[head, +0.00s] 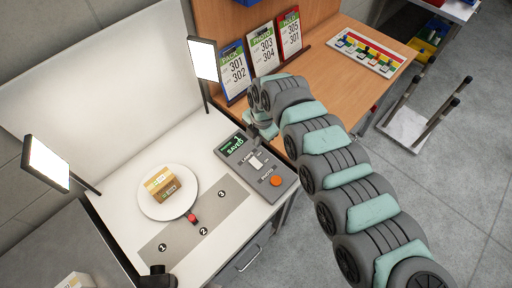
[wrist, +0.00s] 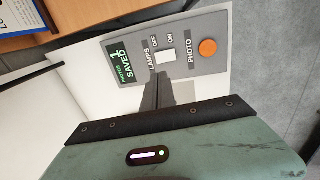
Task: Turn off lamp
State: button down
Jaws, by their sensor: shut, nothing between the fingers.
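Two lamp panels glow white in the head view, the left lamp (head: 47,163) and the back lamp (head: 203,60). A grey control box (head: 274,186) on the white table has a green display reading "SAVED", a white rocker switch (head: 256,162) labelled LAMPS and an orange PHOTO button (head: 276,181). In the wrist view the switch (wrist: 166,56) lies just beyond my gripper (wrist: 157,80), whose dark fingers are shut and empty. In the head view my gripper (head: 258,135) is at the box's back edge, partly hidden by my arm. Contact with the switch cannot be told.
A white plate (head: 147,206) holds a small brown-and-yellow box (head: 162,184), beside a grey strip (head: 170,244) with numbered marks. Grey floor lies to the right.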

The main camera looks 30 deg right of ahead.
aim_at(254, 160)
jog(key=f, duration=0.4)
jog(key=w+f, duration=0.1)
jog(key=f, duration=0.6)
jog(key=shift+w+a+f+p, duration=0.15)
jog(key=shift+a+f+p, duration=0.2)
jog(key=shift+f+p, duration=0.05)
jog(key=shift+d+f, duration=0.15)
jog(key=shift+f, duration=0.4)
